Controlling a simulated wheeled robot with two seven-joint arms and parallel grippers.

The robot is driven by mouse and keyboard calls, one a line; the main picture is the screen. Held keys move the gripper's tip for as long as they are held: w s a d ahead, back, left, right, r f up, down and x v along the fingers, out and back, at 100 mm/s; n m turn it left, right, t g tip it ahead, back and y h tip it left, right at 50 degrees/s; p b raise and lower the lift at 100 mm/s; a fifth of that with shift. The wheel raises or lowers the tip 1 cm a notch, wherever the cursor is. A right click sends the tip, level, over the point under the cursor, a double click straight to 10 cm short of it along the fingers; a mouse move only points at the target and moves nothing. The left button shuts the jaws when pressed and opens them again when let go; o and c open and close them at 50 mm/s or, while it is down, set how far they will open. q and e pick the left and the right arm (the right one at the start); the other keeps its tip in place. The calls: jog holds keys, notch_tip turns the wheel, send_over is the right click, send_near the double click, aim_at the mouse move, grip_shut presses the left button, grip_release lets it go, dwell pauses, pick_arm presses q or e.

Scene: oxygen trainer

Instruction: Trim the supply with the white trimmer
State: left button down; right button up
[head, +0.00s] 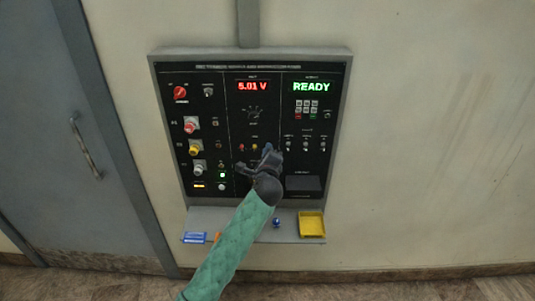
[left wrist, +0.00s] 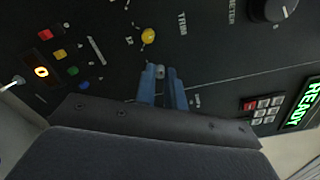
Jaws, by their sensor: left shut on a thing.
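My left gripper (head: 266,151) is at the lower middle of the black panel (head: 231,125), and its arm comes up from below. In the left wrist view its two blue fingers (left wrist: 163,82) are closed around a small pale grey-white knob, the white trimmer (left wrist: 160,71), at the panel face. The trimmer is hidden behind the gripper in the head view. The red supply display (head: 252,86) reads 5.01 V. The green display (head: 311,87) reads READY. My right gripper is not in view.
Valves and switches fill the panel's left column, including a red knob (head: 191,126) and a yellow knob (head: 194,149). Below, a shelf (head: 258,213) carries a yellow tray (head: 312,225) and a blue item (head: 194,238).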

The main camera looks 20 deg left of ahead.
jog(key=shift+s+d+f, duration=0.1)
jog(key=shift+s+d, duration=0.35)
pick_arm(q)
jog(key=c, duration=1.5)
grip_release()
jog(key=shift+b+v, duration=1.85)
jog(key=shift+v, duration=2.1)
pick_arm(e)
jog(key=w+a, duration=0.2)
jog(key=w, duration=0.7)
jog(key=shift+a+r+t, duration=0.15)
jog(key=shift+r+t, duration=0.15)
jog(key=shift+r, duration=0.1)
